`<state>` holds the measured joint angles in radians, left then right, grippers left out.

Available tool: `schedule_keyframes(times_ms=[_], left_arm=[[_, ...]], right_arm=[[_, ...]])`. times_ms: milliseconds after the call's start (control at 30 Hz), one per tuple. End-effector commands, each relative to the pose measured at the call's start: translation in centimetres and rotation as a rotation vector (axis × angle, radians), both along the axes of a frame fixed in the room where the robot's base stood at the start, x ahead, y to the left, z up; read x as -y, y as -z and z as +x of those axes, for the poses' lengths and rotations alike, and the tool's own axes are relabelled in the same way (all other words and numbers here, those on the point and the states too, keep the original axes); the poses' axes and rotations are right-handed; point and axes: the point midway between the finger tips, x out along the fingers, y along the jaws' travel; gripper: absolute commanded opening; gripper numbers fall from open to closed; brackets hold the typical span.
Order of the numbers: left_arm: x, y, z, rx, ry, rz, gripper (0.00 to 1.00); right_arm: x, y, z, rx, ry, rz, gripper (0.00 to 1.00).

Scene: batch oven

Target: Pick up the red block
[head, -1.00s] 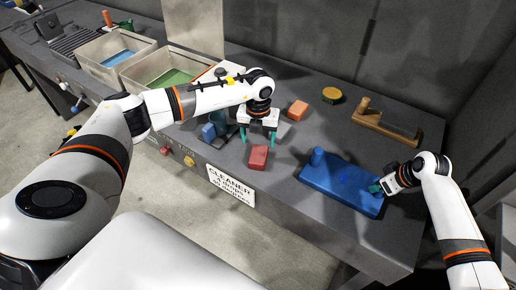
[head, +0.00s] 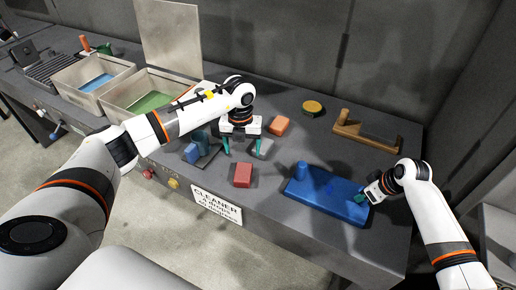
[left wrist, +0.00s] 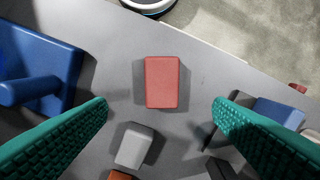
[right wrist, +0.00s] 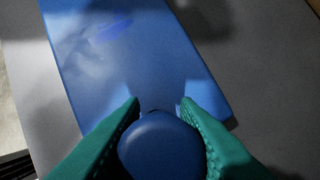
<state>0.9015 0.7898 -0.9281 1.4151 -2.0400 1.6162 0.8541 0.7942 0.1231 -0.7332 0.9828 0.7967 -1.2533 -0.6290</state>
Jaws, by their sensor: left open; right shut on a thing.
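The red block (head: 243,175) lies on the grey bench near its front edge. In the left wrist view the red block (left wrist: 162,82) lies beyond and between the fingertips, with clear space on both sides. My left gripper (head: 242,151) is open and empty above the bench, just behind the block in the head view. My right gripper (head: 362,197) is shut on a blue knob (right wrist: 160,148) at the right end of a blue board (head: 327,196).
A grey block (head: 266,148) and an orange block (head: 279,126) lie behind the red block. A blue block (head: 192,153) is to the left. A wooden-handled tool (head: 350,125) and a round yellow-topped item (head: 312,107) are at the back right. Trays (head: 150,98) stand at the left.

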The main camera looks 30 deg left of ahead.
Motion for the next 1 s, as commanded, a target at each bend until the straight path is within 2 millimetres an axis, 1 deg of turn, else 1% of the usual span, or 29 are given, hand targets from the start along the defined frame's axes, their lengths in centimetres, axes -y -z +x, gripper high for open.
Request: schedule_keyframes(times_ms=[67,167,400,500,667,900,1000], left_arm=[[0.0,0.4,0.1,-0.004,-0.002,-0.003,0.75],[-0.2,1.5,0.1,-0.008,-0.005,-0.002,0.75],[-0.2,5.6,0.1,-0.007,-0.005,-0.001,0.75],[-0.2,6.6,0.1,-0.006,-0.004,-0.001,0.75],[-0.2,7.7,0.0,-0.005,-0.004,-0.001,0.75],[-0.2,11.2,-0.2,-0.005,-0.006,-0.001,0.75],[-0.2,12.0,-0.2,-0.004,-0.005,-0.001,0.75]], right_arm=[[0.1,0.2,0.0,-0.001,0.000,-0.003,0.00],[0.1,0.2,0.0,-0.001,0.000,-0.003,0.00],[0.1,0.1,0.0,-0.001,0.000,-0.003,0.00],[0.1,0.1,0.0,-0.001,0.000,-0.003,0.00],[0.1,0.2,0.0,-0.001,0.000,-0.003,0.00],[0.1,0.1,0.0,-0.001,-0.001,-0.002,0.00],[0.1,0.1,0.0,0.000,-0.001,-0.002,0.00]])
